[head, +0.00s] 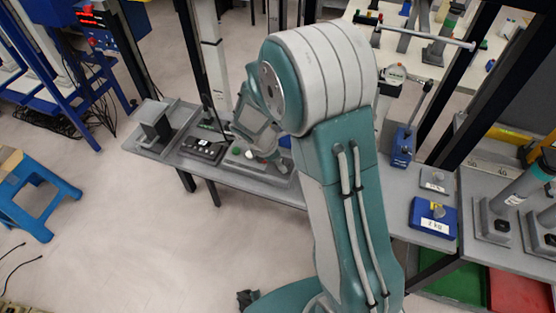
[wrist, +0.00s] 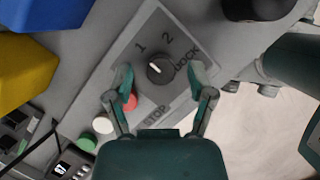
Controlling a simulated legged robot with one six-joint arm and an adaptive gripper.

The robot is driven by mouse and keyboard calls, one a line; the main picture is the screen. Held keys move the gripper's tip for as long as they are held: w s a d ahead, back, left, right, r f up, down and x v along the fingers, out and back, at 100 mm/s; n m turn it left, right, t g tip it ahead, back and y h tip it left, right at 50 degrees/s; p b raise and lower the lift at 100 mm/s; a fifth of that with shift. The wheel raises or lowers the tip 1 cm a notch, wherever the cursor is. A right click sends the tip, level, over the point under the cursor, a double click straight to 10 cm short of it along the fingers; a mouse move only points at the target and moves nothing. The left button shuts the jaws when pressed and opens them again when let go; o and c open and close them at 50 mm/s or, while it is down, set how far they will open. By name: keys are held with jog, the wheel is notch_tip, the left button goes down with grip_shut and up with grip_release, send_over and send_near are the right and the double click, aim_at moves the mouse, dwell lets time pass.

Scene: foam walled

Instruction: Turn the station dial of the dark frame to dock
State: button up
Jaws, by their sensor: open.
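The station dial (wrist: 160,70) is a round dark knob on a grey panel (wrist: 210,52) marked 1, 2, DOCK and STOP. Its white pointer line slants up and left, roughly toward the 1. DOCK is printed to the right of the knob. My gripper (wrist: 161,77) is open, with one fingertip on each side of the dial; whether they touch it I cannot tell. In the head view my gripper (head: 264,152) is low over the station on the bench, and the dial is hidden behind it.
Beside the dial are a red button (wrist: 130,101), a white button (wrist: 103,124) and a green button (wrist: 88,142). A yellow block (wrist: 24,75) is at the left. A black switch box (head: 203,149) stands left of the station.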

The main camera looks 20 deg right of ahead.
grip_shut()
jog(key=shift+m, duration=0.3)
jog(key=m+g, duration=0.2)
jog(key=m, duration=0.3)
jog(key=shift+w+m, duration=0.15)
jog(key=shift+m, duration=0.15)
jog(key=m+g, duration=0.1)
jog(key=m, duration=0.1)
jog(key=m+g+y, duration=0.1)
jog(key=m, duration=0.2)
jog(key=shift+w+d+y, duration=0.1)
jog(key=shift+y, duration=0.2)
jog(key=m+y, duration=0.1)
jog(key=m, duration=0.2)
jog(key=m+g+y, duration=0.1)
jog(key=m, duration=0.2)
jog(key=shift+w+d+m, duration=0.1)
jog(key=shift+d+m, duration=0.05)
jog(key=shift+m, duration=0.15)
jog(key=m+y, duration=0.2)
jog(key=m, duration=0.4)
jog(key=shift+d, duration=0.1)
